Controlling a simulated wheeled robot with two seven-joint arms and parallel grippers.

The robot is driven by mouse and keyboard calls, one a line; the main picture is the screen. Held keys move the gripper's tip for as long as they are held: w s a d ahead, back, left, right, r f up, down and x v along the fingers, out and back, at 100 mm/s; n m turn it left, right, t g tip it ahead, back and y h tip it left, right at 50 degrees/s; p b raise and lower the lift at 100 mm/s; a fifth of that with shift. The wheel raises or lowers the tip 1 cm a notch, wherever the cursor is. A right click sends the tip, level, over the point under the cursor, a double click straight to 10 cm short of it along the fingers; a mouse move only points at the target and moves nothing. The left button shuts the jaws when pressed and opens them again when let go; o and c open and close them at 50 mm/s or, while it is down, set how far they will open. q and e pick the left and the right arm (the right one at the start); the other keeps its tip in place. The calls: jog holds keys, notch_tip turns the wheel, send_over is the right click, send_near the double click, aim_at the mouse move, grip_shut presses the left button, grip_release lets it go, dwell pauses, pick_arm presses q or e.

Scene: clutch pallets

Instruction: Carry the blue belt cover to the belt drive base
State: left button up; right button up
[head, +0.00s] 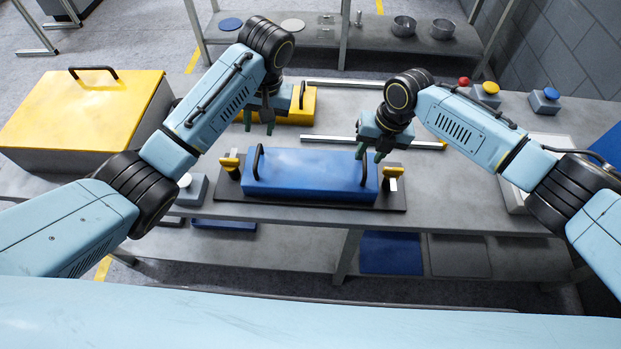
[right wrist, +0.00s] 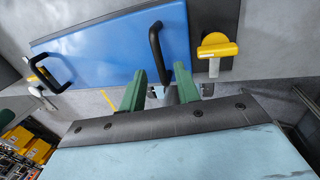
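The blue belt cover (head: 318,173) lies on a dark plate (head: 310,201) near the bench's front edge, with a black handle at each end. My left gripper (head: 259,126) is open and empty, above and behind the cover's left handle (head: 259,162). My right gripper (head: 369,153) is open close to the cover's right handle (head: 364,166). In the right wrist view its green fingers (right wrist: 159,88) are apart, and that handle (right wrist: 158,52) shows just beyond them, not gripped. I cannot tell which thing is the belt drive base.
Yellow-handled clamps (head: 230,164) (head: 393,176) flank the cover. A large yellow box (head: 80,110) stands left, and a smaller yellow cover (head: 300,104) lies behind. Metal rails (head: 350,138) lie on the bench. Push-button boxes (head: 485,95) stand back right. Bench between cover and right arm is clear.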

notch_tip(320, 180, up, 8)
jog(key=d, duration=0.1)
jog(key=shift+d, duration=0.3)
jog(key=shift+f, duration=0.15)
